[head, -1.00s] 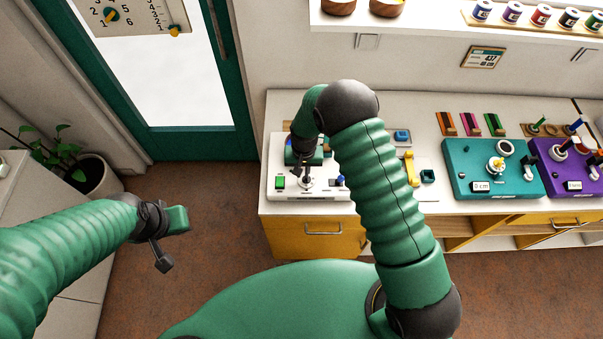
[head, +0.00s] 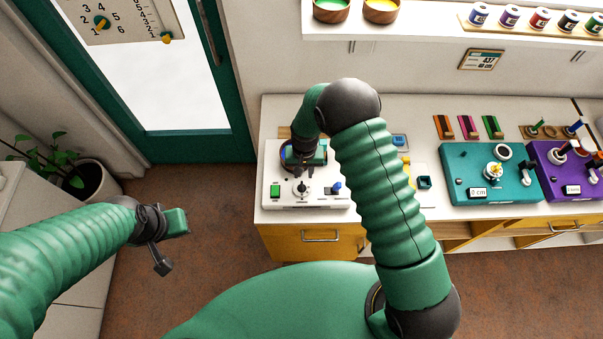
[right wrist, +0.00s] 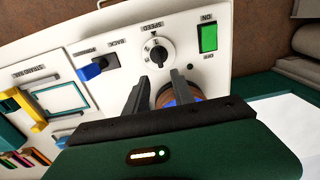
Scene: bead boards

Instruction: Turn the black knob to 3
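A white control box (head: 330,199) stands on the counter at the left end. Its black knob (head: 302,188) is on the front part and also shows in the right wrist view (right wrist: 158,50), with a pale pointer mark and a small scale under the word SPEED. The scale numbers are too small to read. My right gripper (head: 303,173) is just behind the knob, apart from it. In the right wrist view its two fingers (right wrist: 156,82) are spread with a gap and nothing between them. My left gripper (head: 163,260) hangs over the floor at left; its finger gap is unclear.
The box also has a green switch (right wrist: 208,38) and a blue lever (right wrist: 92,71) beside the knob. A round brown and blue part (right wrist: 180,97) lies behind my right fingers. A teal box (head: 462,184) and a purple box (head: 560,185) stand farther right.

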